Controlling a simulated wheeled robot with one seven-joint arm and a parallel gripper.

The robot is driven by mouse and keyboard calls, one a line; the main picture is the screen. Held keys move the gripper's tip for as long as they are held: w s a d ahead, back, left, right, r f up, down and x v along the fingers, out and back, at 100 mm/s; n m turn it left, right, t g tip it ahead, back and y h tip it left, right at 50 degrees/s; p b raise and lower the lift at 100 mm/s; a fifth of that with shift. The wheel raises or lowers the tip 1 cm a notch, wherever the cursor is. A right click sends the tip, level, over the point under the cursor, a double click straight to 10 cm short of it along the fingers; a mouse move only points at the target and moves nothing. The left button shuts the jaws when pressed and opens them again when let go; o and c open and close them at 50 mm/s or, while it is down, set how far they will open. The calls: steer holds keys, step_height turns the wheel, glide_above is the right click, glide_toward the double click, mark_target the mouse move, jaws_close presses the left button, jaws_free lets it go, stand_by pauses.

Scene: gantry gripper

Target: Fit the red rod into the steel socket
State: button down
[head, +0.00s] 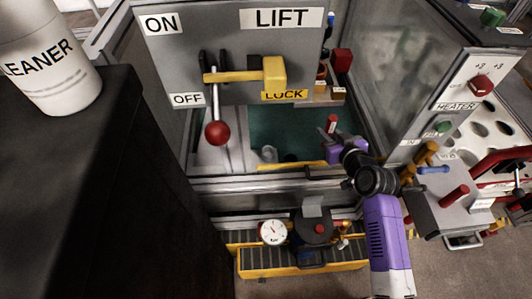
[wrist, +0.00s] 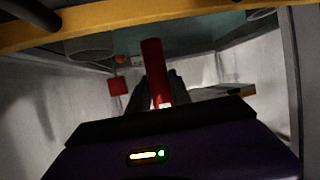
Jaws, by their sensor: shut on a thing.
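My gripper (head: 329,134) reaches into the enclosure and is shut on the red rod (head: 331,122). In the wrist view the rod (wrist: 152,62) stands out between the two dark fingers (wrist: 160,92), with a pale mark near its lower end. A grey round cup-like piece (head: 269,153), which looks like the steel socket, is on the green floor at the left of my gripper. It seems to show in the wrist view as a grey cylinder (wrist: 90,47) at the upper left. The rod is apart from it. The socket's opening is not clear.
A yellow edge (head: 290,166) and grey frame border the opening in front. The LIFT panel (head: 235,35), with a red-knobbed lever (head: 217,132) and yellow latch (head: 272,74), hangs above left. A HEATER cabinet (head: 470,90) stands at right. Coloured rods lie on a grey rack (head: 440,215).

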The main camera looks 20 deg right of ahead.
steer(key=shift+w+f, duration=0.15)
steer(key=shift+f, duration=0.2)
steer(key=w+a, duration=0.1)
steer(key=a, duration=0.4)
steer(key=w+a, duration=0.2)
steer(key=a, duration=0.4)
steer(key=w+a, duration=0.2)
steer(key=a, duration=0.3)
steer(key=shift+w+a, duration=0.25)
steer(key=shift+a, duration=0.25)
steer(key=shift+f+b, duration=0.35)
steer(key=shift+f, duration=1.35)
steer(key=shift+f, duration=0.2)
steer(key=c, duration=1.2)
jaws_free()
steer(key=shift+o, duration=0.2)
